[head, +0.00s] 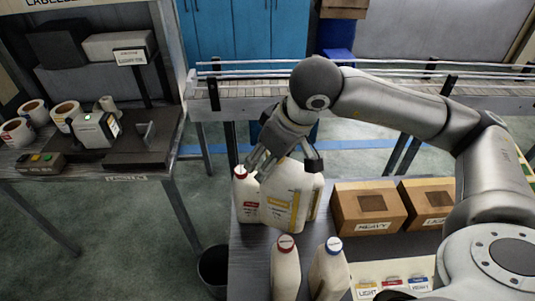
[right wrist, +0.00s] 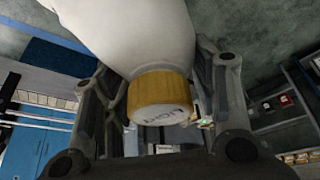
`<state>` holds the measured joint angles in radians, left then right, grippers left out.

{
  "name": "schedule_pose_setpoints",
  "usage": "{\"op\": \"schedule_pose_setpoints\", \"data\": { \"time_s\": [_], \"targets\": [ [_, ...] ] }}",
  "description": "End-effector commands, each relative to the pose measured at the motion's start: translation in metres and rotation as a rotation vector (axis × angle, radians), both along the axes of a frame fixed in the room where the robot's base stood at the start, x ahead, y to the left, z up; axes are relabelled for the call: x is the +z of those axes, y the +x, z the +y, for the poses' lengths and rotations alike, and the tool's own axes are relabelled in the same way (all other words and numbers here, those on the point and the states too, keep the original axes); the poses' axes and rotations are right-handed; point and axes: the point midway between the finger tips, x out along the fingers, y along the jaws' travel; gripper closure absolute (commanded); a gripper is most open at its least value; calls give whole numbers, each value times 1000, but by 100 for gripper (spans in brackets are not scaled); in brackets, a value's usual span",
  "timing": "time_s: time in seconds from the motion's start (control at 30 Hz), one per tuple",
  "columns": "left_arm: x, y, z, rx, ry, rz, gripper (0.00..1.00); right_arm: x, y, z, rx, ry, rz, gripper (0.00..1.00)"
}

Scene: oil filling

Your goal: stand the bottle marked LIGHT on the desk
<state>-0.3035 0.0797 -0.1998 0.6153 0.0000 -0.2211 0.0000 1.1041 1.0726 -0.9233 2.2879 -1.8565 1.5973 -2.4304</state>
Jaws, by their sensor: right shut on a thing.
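My right gripper (head: 284,158) is shut on a white bottle (head: 284,196) with a yellow label and holds it from above near its neck. In the right wrist view the same bottle (right wrist: 130,30) has a yellow cap (right wrist: 161,95) with lettering that seems to read LIGHT, and a finger of my gripper (right wrist: 165,95) shows on each side. In the head view the bottle is about upright over the far left part of the grey table (head: 250,255). Its base is near the table top; I cannot tell whether it touches. My left gripper is not in view.
A red-capped bottle (head: 245,200) stands close left, and another bottle (head: 316,196) is partly hidden at right. Nearer are red-capped (head: 286,272) and blue-capped (head: 329,272) bottles. Boxes (head: 369,208) stand right. A desk (head: 125,165) with a label machine (head: 97,130) is at left, across a floor gap.

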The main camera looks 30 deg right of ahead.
Motion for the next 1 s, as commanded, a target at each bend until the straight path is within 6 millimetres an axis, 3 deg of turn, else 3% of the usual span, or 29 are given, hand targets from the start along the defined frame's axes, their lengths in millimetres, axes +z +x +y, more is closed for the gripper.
{"op": "schedule_pose_setpoints", "data": {
  "time_s": [0.77,1.0],
  "targets": [
    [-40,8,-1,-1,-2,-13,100,-87,0,0,0,0,-1,96],
    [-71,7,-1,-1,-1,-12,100,-113,0,0,0,1,-4,96]
  ]
}}
